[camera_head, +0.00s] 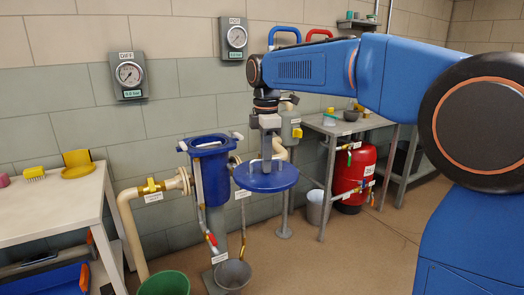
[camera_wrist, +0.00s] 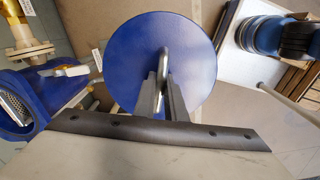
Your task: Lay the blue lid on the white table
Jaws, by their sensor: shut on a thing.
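The blue lid (camera_head: 267,177) is a round disc with a metal handle on top. My gripper (camera_head: 267,160) is shut on that handle and holds the lid in the air, roughly level, just right of the blue filter housing (camera_head: 210,172). In the wrist view the lid (camera_wrist: 135,55) hangs below my gripper (camera_wrist: 162,95), with the handle between the fingers. The white table (camera_head: 45,208) stands at the far left, well apart from the lid. Most of its front top is bare.
A yellow brush (camera_head: 35,174), a yellow stand (camera_head: 77,164) and a pink item (camera_head: 3,180) sit along the table's back. Pipes and a yellow valve (camera_head: 152,187) lie between table and housing. Buckets stand on the floor, one green (camera_head: 164,284), one grey (camera_head: 232,275).

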